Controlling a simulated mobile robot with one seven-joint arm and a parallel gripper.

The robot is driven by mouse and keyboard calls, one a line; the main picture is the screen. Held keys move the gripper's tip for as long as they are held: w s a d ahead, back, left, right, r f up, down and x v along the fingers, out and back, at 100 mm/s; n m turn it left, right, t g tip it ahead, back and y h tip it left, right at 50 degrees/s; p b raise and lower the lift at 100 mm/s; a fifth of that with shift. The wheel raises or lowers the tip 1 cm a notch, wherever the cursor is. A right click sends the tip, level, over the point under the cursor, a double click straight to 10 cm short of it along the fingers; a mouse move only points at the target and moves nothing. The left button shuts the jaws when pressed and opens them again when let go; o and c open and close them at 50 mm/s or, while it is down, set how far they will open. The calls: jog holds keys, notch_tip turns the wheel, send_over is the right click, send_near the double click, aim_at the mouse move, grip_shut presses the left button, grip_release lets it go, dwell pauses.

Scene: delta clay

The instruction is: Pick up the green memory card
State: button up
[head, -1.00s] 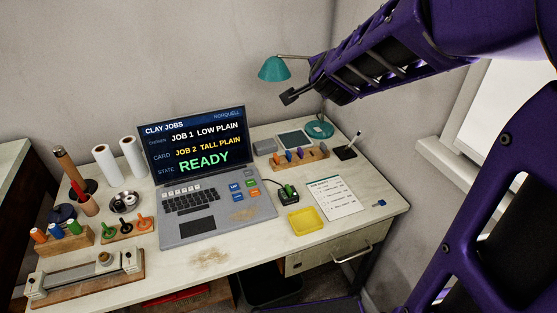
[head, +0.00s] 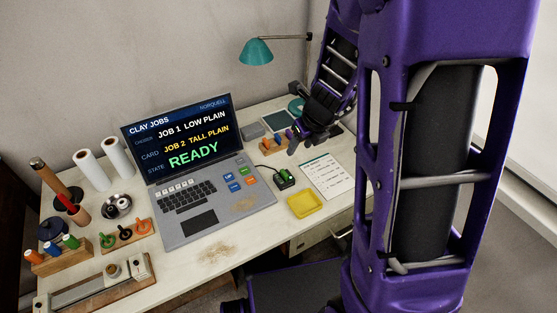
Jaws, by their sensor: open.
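The green memory card (head: 284,174) appears to stand in a small black cabled reader (head: 286,182), right of the laptop. It is small, so its details are unclear. My gripper (head: 301,143) is open, above the wooden rack (head: 272,146) at the back right of the desk. It is behind and slightly right of the reader, apart from the green card. My gripper and wrist hide most of the rack and whatever stands in its right part. I see nothing between the fingers.
A laptop (head: 199,185) reading READY fills the desk's middle. A yellow tray (head: 305,205) and a printed sheet (head: 326,175) lie in front of and right of the reader. A teal lamp (head: 257,51) stands behind. Peg racks and rolls crowd the left.

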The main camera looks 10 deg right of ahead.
jog(key=b, duration=0.6)
send_over(284, 173)
jog(key=s+d, duration=0.1)
jog(key=s, duration=0.1)
notch_tip(284, 173, down, 11)
jog(key=b+x, duration=0.1)
jog(key=x, duration=0.1)
jog(key=b+x, duration=0.1)
jog(key=x, duration=0.2)
jog(key=shift+s+f, duration=0.15)
jog(key=shift+f, duration=0.2)
grip_shut()
